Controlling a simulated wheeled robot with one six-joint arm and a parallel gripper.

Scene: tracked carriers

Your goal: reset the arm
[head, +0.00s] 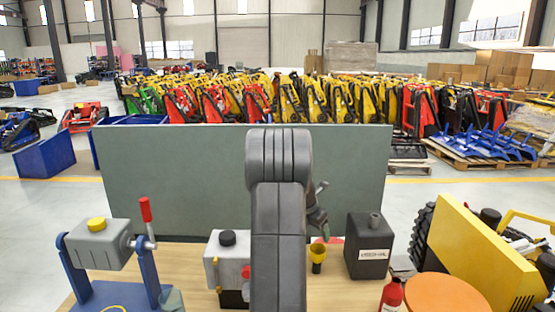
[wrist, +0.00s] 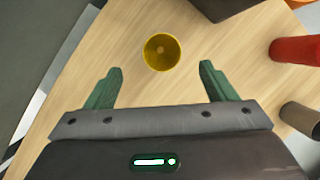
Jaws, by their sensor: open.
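My arm (head: 280,200) stands upright in the middle of the head view. My gripper (wrist: 158,88) is open in the wrist view, with its two green fingers wide apart and nothing between them. In the head view the gripper is mostly hidden behind the arm; a small part shows at the arm's right side. A yellow funnel (wrist: 161,52) is beyond the fingertips in the wrist view, apart from them. The same yellow funnel (head: 318,257) shows just right of my arm in the head view.
On the wooden table are a grey machine with a red handle (head: 100,245), a grey container with a black cap (head: 228,258), a dark canister (head: 369,246) and a red bottle (head: 391,294). A grey-green panel (head: 200,170) stands behind. A yellow machine (head: 480,255) is at right.

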